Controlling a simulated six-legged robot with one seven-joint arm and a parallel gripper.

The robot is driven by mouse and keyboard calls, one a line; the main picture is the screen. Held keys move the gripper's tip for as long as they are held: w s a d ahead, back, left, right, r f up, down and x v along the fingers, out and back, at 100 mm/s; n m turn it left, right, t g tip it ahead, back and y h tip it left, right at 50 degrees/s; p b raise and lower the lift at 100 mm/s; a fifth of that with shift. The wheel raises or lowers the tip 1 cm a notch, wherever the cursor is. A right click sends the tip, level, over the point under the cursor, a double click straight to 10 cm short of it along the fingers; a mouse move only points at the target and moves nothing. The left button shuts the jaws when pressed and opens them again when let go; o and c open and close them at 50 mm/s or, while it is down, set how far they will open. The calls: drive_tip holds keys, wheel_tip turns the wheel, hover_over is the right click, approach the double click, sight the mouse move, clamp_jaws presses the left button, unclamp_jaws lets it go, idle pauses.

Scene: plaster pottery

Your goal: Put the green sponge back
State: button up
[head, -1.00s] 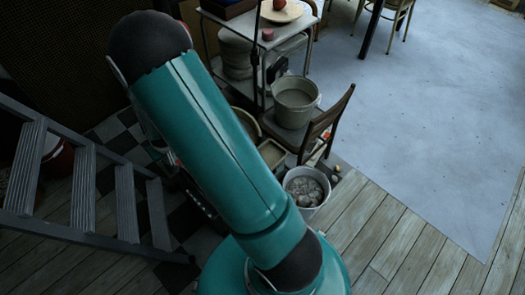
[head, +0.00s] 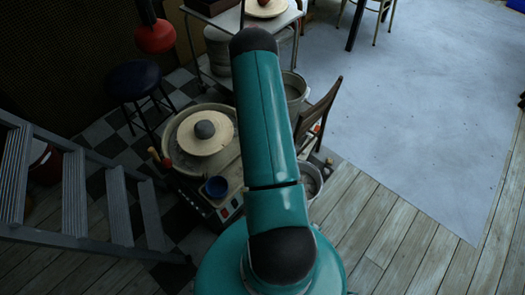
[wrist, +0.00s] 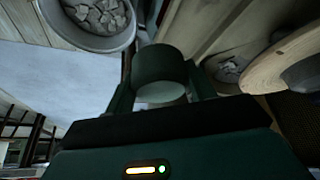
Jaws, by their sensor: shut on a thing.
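In the wrist view, the green sponge (wrist: 160,66) is a short dark green cylinder with a pale end face. My gripper (wrist: 162,84) is shut on it, with one finger at each side. The sponge is held up over the work area, between a bucket at the upper left and a round disc at the right. In the head view my own arm hides the gripper and the sponge.
A bucket of pale chunks (wrist: 100,14) is near. A chair (head: 318,112), stool (head: 135,82) and step ladder (head: 75,190) stand around. Floor at right is clear.

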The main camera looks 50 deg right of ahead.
drive_tip(key=shift+s+d+f, duration=0.15)
drive_tip(key=shift+d+f, duration=0.05)
drive_tip(key=shift+d, duration=0.1)
drive_tip(key=w+d+f, duration=0.9)
drive_tip(key=shift+d+f, duration=0.15)
drive_tip(key=shift+d, duration=0.15)
drive_tip(key=shift+w+d+f, duration=0.1)
drive_tip(key=shift+d+f, duration=0.05)
drive_tip(key=shift+f, duration=1.6)
drive_tip(key=shift+f, duration=0.15)
drive_tip(key=o, duration=0.9)
